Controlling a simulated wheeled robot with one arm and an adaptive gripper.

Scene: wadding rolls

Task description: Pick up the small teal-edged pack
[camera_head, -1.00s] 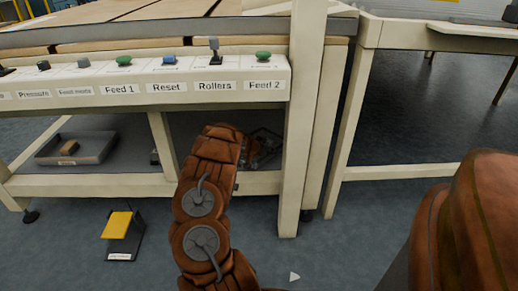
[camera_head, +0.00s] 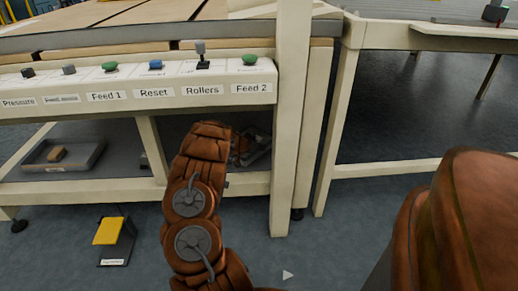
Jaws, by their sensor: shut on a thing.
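My gripper (camera_head: 252,147) shows only in part, low under the machine at the lower shelf, behind my brown-sleeved arm. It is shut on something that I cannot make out. I cannot pick out the small teal-edged pack; no teal edge shows clearly. My forearm hides much of the shelf around the gripper, and the fingertips are too small and dark to tell apart.
The control panel (camera_head: 130,96) with labelled buttons and a lever overhangs the shelf. A cream post (camera_head: 291,120) stands just right of my gripper. A grey tray (camera_head: 40,167) holds a small brown block (camera_head: 57,154). A yellow pedal (camera_head: 109,231) lies on the floor.

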